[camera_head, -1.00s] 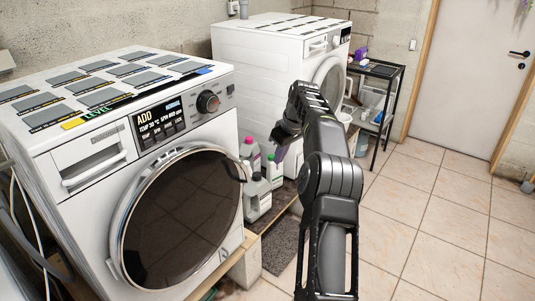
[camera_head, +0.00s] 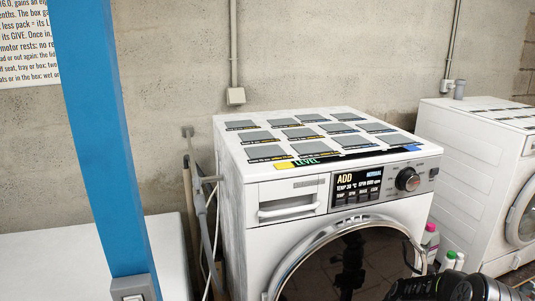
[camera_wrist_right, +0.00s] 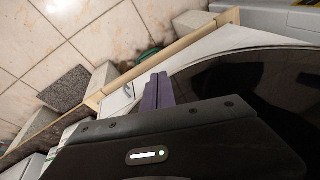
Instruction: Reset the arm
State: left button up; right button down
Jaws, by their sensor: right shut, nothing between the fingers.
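My right gripper (camera_wrist_right: 158,92) shows in the right wrist view as two purple fingers pressed together, with nothing between them. It is near the front of a washing machine, with the dark round door filling the right side of that view. In the head view, only part of my dark right arm shows at the bottom right corner, in front of the washing machine (camera_head: 290,225). That machine's dark door is closed. My left gripper is not in view.
A second white machine (camera_head: 465,150) stands at the right. Bottles (camera_head: 430,240) stand between the machines. A blue post (camera_head: 100,130) rises at the left. In the right wrist view, a wooden beam (camera_wrist_right: 140,70), a grey mat (camera_wrist_right: 66,88) and tiled floor show.

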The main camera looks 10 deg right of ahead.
jog(key=s+a+f, duration=0.3)
jog(key=a+f, duration=0.1)
jog(key=a, duration=0.2)
jog(key=s+a+f, duration=0.3)
jog(key=a, duration=0.3)
jog(key=s+a+f+m+g+y, duration=0.1)
jog(key=s+a+f, duration=0.1)
jog(key=s+a, duration=0.85)
jog(key=s+a+f+g+y, duration=0.1)
jog(key=s+a+f+g, duration=0.1)
jog(key=s+a, duration=0.85)
jog(key=r, duration=0.2)
jog(key=a+r+n, duration=0.1)
jog(key=shift+s+a+t, duration=0.1)
jog(key=shift+s+t, duration=0.15)
jog(key=shift+t, duration=0.15)
